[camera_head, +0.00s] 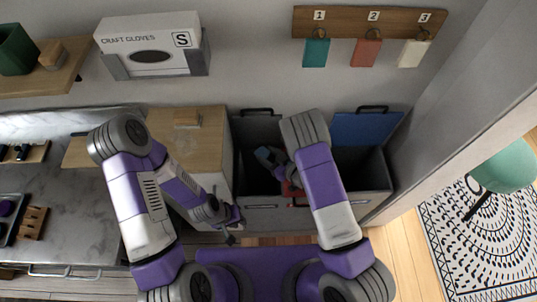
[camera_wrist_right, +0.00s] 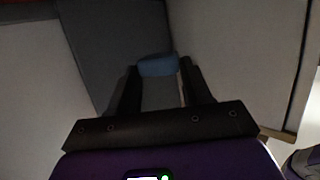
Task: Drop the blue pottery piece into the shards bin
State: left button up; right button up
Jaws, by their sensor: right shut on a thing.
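The blue pottery piece (camera_wrist_right: 158,65) is between the fingertips of my right gripper (camera_wrist_right: 160,78) in the right wrist view, with the dark inside of a bin below it. In the head view the piece (camera_head: 265,154) shows at the mouth of the left grey bin (camera_head: 262,200), partly hidden by my right arm. My right gripper is shut on it. Which bin is the shards bin I cannot read. My left gripper (camera_head: 233,229) is low in front of the wooden-topped cabinet, away from the piece; its fingers are too small to judge.
The neighbouring right bin (camera_head: 362,175) stands open with a blue lid (camera_head: 366,127) raised. A wooden-topped cabinet (camera_head: 200,135) adjoins the bins on the left. A glove box (camera_head: 150,48) and hanging tags (camera_head: 367,52) are on the wall behind.

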jog(key=shift+f+b, duration=0.35)
jog(key=shift+f, duration=0.45)
jog(key=o, duration=1.1)
jog(key=p+v, duration=0.1)
jog(key=v, duration=0.6)
jog(key=shift+s+d+r+p, duration=0.1)
jog(key=shift+s+d+p, duration=0.1)
jog(key=shift+d+p, duration=0.1)
jog(key=shift+a, duration=0.1)
